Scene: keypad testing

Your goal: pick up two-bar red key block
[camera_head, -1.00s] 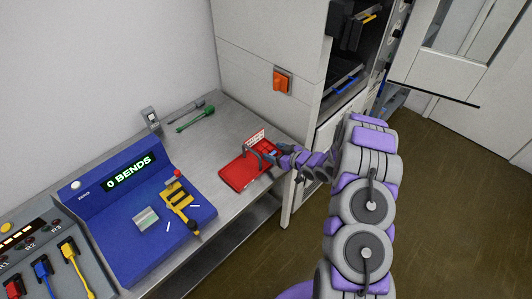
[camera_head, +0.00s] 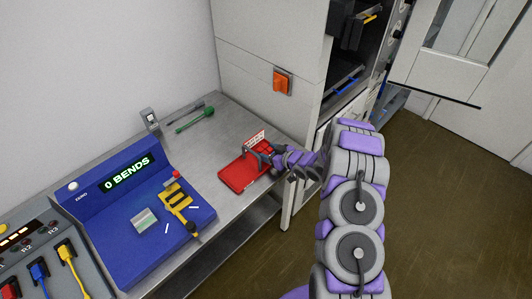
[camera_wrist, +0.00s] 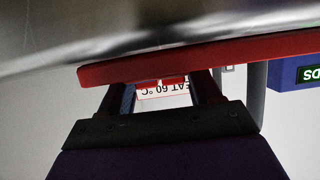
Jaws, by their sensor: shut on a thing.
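The red tray (camera_head: 240,176) lies on the metal bench, with a small white label card (camera_head: 255,138) standing at its back. My gripper (camera_head: 264,153) reaches in from the right at the tray's back end, low over it. In the wrist view, which is upside down, my gripper (camera_wrist: 166,84) has its two fingers on either side of a small red block (camera_wrist: 174,80) beside the tray's red edge (camera_wrist: 210,55). The gripper is shut on this red block. Its bar marks are hidden, and the fingers hide much of the tray's back end.
A blue console (camera_head: 150,235) reading "0 BENDS" stands left of the tray, carrying a yellow fixture (camera_head: 176,203). A green-handled tool (camera_head: 195,119) lies behind. A grey cabinet with an orange switch (camera_head: 282,82) rises behind right. Bare bench surrounds the tray's left side.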

